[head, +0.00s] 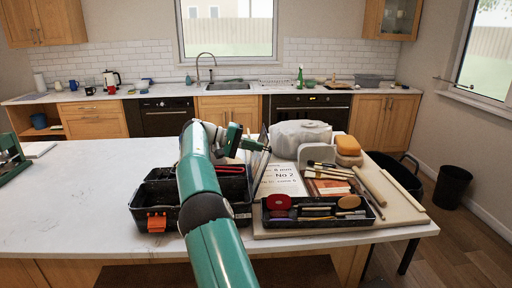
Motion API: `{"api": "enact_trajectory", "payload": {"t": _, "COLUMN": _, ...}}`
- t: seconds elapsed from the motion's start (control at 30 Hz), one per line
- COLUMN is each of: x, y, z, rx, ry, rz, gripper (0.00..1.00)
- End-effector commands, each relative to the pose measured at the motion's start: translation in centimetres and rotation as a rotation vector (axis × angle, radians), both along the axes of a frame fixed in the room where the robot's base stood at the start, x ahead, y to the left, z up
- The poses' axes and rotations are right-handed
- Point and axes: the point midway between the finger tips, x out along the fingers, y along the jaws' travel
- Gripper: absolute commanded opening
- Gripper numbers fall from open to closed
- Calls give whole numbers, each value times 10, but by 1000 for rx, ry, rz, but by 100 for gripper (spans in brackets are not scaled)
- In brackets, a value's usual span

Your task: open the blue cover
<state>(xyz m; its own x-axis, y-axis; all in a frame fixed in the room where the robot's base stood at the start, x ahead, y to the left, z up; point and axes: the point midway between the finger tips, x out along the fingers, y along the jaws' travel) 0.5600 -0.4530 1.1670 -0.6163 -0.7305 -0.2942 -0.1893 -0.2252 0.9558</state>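A white page (281,180) printed with "8 min" and "No 2" lies on the board right of my arm. A thin dark panel (259,172) stands steeply along the page's left edge, seen nearly edge-on; it may be the blue cover, but its colour is not clear. My gripper (266,149) is at the top of this panel, its small dark fingertips pointing right. I cannot tell whether it touches the panel or how far its fingers are apart. My green arm hides part of the area to the left.
A black toolbox (152,190) with an orange latch sits left, partly behind my arm. On the board (400,210) are a black tool tray (315,222), wooden sticks, a wrapped grey lump (299,137) and an orange sponge (348,145). The white countertop (90,200) is clear further left.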

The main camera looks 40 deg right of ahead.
Motion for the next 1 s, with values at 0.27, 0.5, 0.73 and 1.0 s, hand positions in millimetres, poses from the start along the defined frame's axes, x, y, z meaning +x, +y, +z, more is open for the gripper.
{"api": "enact_trajectory", "payload": {"t": 0.27, "x": 3, "y": 4, "z": 1, "rx": -32, "ry": 25, "rz": 2, "gripper": 0}}
{"api": "enact_trajectory", "payload": {"t": 0.5, "x": 3, "y": 4, "z": 1, "rx": -34, "ry": 27, "rz": 2, "gripper": 0}}
{"api": "enact_trajectory", "payload": {"t": 0.73, "x": 4, "y": 4, "z": 1, "rx": -34, "ry": 27, "rz": 1, "gripper": 18}}
{"api": "enact_trajectory", "payload": {"t": 1.0, "x": 5, "y": 6, "z": 1, "rx": -34, "ry": 27, "rz": 1, "gripper": 27}}
